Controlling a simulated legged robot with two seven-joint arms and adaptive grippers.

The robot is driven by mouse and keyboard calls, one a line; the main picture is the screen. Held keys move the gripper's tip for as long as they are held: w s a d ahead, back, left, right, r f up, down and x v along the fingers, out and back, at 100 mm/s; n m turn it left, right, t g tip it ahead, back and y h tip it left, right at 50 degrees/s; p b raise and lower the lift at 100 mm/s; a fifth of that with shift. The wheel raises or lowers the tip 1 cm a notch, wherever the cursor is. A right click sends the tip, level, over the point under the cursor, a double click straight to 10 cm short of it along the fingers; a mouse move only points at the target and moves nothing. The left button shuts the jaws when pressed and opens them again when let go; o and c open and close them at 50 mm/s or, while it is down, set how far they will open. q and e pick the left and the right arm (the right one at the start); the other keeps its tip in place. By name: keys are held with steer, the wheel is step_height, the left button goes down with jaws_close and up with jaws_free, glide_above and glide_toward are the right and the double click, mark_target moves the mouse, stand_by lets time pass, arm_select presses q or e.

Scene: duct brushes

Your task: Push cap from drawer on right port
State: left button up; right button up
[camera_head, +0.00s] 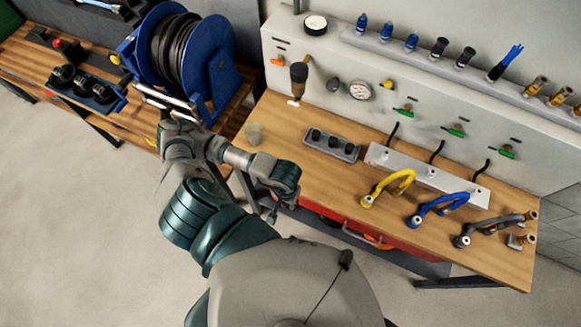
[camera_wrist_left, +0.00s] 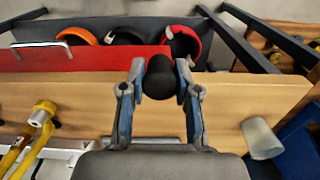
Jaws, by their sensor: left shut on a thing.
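My left gripper (camera_head: 273,211) is at the front edge of the workbench, beside the red drawer (camera_head: 372,233). In the left wrist view my left gripper (camera_wrist_left: 160,84) is shut on a black cap (camera_wrist_left: 159,78), held between both fingertips. A pale manifold bar (camera_head: 428,176) with several ports lies on the bench; which one is the right port is not marked. My right gripper is not in view.
A grey tray (camera_head: 331,143) with black pieces and a translucent cup (camera_head: 254,134) stand on the bench. Yellow (camera_head: 389,186), blue (camera_head: 437,208) and grey (camera_head: 490,226) curved hoses lie in front of the bar. A blue hose reel (camera_head: 181,62) stands at the left.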

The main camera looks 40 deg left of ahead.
arm_select(q)
steer(key=shift+s, duration=0.1)
steer(key=shift+d, duration=0.35)
steer(key=shift+m, duration=0.3)
steer(key=w, duration=0.7)
steer(key=shift+w+a+r, duration=0.15)
steer(key=shift+w+a, duration=0.05)
steer(key=w+r+m, duration=0.1)
steer(key=w+r, duration=0.4)
steer(key=w, duration=0.4)
steer(key=w+d+r+b, duration=0.1)
steer(key=w+r, duration=0.4)
steer(key=w, duration=0.4)
steer(key=shift+r+m+b, duration=0.3)
steer(key=shift+m, duration=0.1)
